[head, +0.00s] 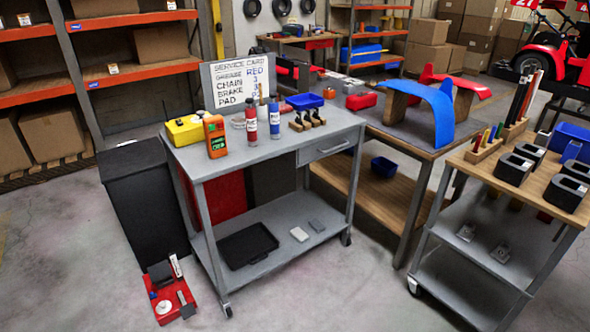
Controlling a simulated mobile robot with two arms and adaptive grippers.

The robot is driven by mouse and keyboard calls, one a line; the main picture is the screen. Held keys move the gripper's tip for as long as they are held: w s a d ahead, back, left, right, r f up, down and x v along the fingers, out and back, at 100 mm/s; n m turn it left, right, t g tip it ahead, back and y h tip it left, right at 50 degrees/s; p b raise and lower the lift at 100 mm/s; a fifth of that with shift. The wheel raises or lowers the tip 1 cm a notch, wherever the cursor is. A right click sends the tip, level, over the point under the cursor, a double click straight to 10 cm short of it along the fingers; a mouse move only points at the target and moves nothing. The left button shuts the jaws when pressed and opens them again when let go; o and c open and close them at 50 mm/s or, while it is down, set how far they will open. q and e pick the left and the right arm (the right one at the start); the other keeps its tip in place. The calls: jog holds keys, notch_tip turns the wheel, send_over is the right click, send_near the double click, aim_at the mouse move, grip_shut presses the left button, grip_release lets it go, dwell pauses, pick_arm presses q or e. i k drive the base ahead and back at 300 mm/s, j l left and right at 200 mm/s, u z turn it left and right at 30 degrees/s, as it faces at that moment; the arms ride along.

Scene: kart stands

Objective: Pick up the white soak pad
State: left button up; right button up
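A small white pad (299,234) lies flat on the lower shelf of the grey cart (277,222), and it looks like the white soak pad. Neither of my grippers is in the head view.
The cart's top holds a yellow box (188,129), an orange device (215,136), bottles and a service card sign (242,84). A red tray (172,300) with items lies on the floor at left. Open floor (330,295) lies in front.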

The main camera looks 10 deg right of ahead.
aim_at(297, 234)
jog(key=i+l+z, duration=0.2)
jog(key=i+z, duration=0.55)
jog(key=i, duration=0.3)
jog(key=i+z, duration=0.4)
jog(key=i, duration=0.15)
